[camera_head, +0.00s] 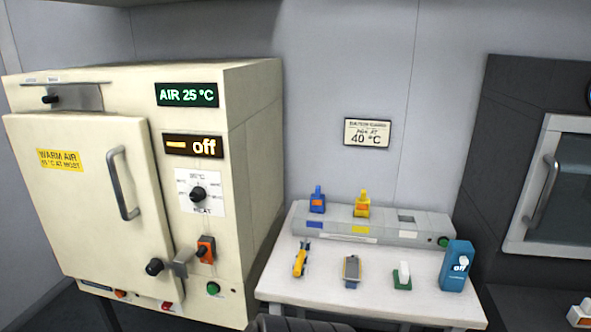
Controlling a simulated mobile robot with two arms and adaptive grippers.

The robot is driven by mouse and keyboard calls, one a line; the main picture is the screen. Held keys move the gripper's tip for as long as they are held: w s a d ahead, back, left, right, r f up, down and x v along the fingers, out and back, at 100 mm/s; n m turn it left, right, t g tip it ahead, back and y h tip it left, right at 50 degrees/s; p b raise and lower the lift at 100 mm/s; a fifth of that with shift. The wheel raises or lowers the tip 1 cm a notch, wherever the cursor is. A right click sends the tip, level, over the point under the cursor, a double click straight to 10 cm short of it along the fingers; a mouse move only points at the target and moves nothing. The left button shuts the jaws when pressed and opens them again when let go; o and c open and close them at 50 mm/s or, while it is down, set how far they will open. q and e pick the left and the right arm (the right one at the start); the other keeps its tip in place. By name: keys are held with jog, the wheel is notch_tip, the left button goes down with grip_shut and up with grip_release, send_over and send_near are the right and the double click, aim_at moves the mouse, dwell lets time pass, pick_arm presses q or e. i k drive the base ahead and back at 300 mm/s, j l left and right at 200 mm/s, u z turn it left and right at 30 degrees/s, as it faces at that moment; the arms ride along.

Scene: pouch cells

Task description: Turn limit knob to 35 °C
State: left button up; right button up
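The limit knob (198,194) is a small black dial on a white scale plate (213,208) marked HEAT, on the front of a cream warm-air cabinet (240,120). A 35 °C mark appears at the top of the scale; the other marks and the pointer's exact direction are too small to read. Above it, a green display (187,95) reads AIR 25 °C and an amber display (192,146) reads off.
The cabinet door (85,190) is shut, with a grey handle (124,183). An orange switch (206,249) and green button (213,288) sit below the knob. A white table (325,298) at right holds several small tools and a blue box (456,266) reading off.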

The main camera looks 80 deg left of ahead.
aim_at(165, 305)
jog(key=u, duration=3.5)
